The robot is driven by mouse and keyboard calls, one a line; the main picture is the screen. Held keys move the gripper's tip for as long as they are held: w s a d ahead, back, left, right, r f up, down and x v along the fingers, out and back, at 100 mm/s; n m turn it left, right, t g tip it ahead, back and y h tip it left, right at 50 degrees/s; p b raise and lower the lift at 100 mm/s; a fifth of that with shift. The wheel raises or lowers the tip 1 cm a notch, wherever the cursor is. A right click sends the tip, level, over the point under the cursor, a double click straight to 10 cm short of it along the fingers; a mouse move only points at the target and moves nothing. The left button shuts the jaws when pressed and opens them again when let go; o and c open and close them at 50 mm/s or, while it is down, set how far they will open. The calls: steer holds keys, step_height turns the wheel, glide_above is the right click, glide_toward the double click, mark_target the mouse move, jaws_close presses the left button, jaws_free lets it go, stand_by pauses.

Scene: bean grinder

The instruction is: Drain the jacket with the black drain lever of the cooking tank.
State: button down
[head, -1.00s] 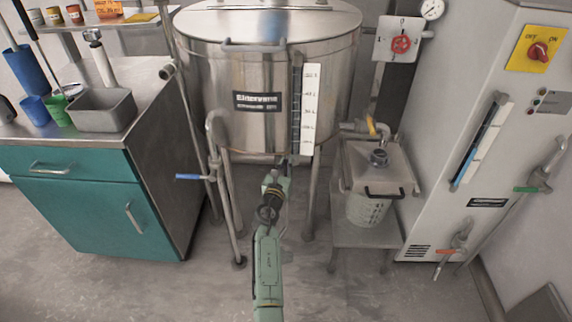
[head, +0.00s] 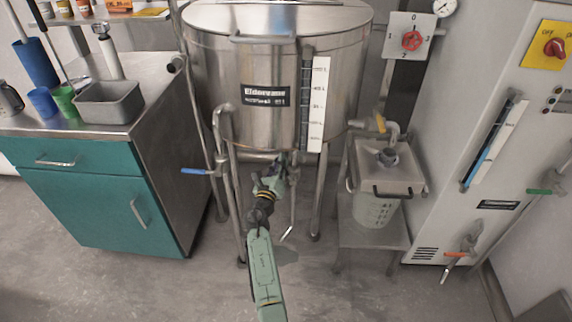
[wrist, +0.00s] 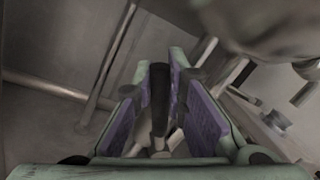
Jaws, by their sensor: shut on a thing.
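The steel cooking tank (head: 225,75) stands on legs in the middle of the head view. My gripper (head: 281,163) is under its front lower edge, and my arm hides part of that area. In the wrist view, the black drain lever (wrist: 159,88) stands between the purple pads of my gripper (wrist: 161,76), which is shut on it. The lever is too small and hidden to make out in the head view. A thin pipe (head: 291,205) hangs down just right of my gripper, with its pale lower end above the floor. I cannot see any liquid running out.
A blue-handled valve (head: 196,171) is left of the tank legs. A teal cabinet (head: 85,215) stands left, a grey unit (head: 470,130) right. Floor around my arm is clear.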

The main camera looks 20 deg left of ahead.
steer(key=s+a+f+n+y+b, duration=0.1)
steer(key=a+f+n, duration=0.4)
steer(key=n, duration=0.9)
steer(key=shift+s+f+t+y+b, duration=0.25)
steer(key=shift+f+y+b, duration=0.65)
steer(key=shift+f+y, duration=0.7)
steer(key=shift+f+h, duration=0.3)
steer(key=c, duration=1.8)
jaws_free()
steer(key=shift+o, duration=1.1)
steer(key=v, duration=1.2)
